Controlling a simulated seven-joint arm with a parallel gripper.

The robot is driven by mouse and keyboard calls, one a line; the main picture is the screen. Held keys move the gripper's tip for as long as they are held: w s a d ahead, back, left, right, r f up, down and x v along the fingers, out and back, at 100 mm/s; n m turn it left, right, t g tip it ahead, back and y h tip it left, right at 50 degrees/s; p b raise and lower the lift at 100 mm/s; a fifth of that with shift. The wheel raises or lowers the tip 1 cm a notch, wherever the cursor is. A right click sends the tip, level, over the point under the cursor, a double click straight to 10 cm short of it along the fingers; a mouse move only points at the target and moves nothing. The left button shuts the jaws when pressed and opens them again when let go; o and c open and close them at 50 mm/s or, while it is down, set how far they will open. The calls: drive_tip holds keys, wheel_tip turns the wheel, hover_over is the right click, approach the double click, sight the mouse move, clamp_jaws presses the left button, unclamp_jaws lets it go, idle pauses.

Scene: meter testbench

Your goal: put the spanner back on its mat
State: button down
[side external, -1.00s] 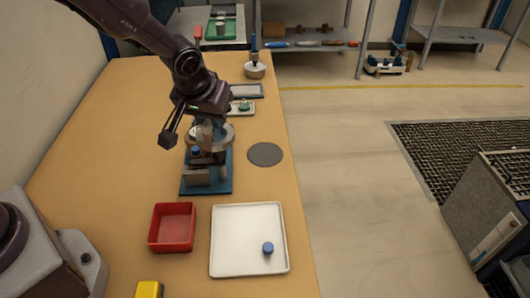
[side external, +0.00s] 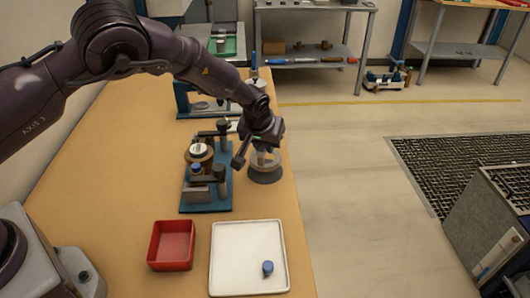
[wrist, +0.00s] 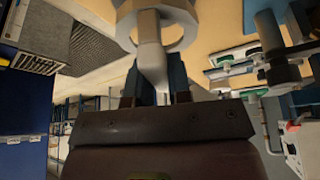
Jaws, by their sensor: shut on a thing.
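The spanner (wrist: 150,50) is pale grey with a broad ring end. My gripper (side external: 262,142) is shut on its handle. In the wrist view the handle rises from between my fingers (wrist: 155,90) and the ring is at the top edge. In the side view the spanner's ring (side external: 265,157) is over the round dark grey mat (side external: 266,178), hiding much of it. I cannot tell whether the spanner touches the mat. The meter (side external: 199,150) sits on its blue-based fixture (side external: 207,205), left of my gripper.
A red bin (side external: 171,246) and a white tray (side external: 248,285) with a small blue-topped item (side external: 267,268) stand at the front. Another blue fixture stands behind on the bench. The bench's right edge is close to the mat.

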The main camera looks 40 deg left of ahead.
sight(265, 154)
drive_tip(key=shift+f, duration=1.5)
drive_tip(key=shift+f, duration=0.15)
drive_tip(key=c, duration=1.1)
unclamp_jaws()
drive_tip(key=shift+o, duration=0.2)
